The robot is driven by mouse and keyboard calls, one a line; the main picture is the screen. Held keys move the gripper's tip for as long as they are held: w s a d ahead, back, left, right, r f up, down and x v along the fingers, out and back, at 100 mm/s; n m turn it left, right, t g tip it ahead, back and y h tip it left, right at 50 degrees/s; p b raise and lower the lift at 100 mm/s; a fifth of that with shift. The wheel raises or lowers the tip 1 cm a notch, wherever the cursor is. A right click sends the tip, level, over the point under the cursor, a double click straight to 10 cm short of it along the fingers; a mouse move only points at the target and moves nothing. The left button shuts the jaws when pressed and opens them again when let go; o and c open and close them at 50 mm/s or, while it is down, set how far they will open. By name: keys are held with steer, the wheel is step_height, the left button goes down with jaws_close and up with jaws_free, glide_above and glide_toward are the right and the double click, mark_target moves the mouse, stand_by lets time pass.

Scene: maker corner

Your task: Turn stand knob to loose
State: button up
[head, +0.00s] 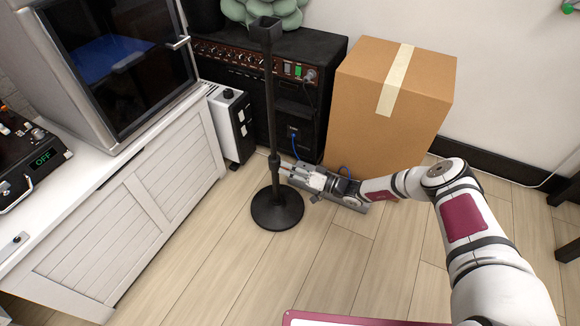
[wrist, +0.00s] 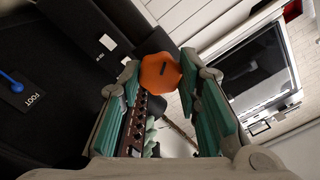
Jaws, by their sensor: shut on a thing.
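The black stand has a thin upright pole (head: 269,110) on a round base (head: 277,212) on the wood floor. Its orange, many-sided knob (wrist: 158,76) shows in the wrist view with a short dark mark on its face. My gripper (head: 284,168) reaches in from the right, low on the pole near its collar. In the wrist view my gripper (wrist: 160,76) has its green-padded fingers on both sides of the knob and is shut on it. In the head view the knob is hidden by my fingers.
A black amplifier (head: 322,55) with a blue-plugged cable stands behind the stand. A cardboard box (head: 385,115) is to the right of it. A white cabinet (head: 165,185) and a white slim unit (head: 229,125) are at left. The floor (head: 330,260) in front is clear.

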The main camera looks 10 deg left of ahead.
steer(key=shift+n, duration=0.6)
steer(key=shift+f, duration=0.1)
steer(key=o, duration=1.1)
steer(key=shift+o, duration=0.2)
steer(key=v, duration=1.2)
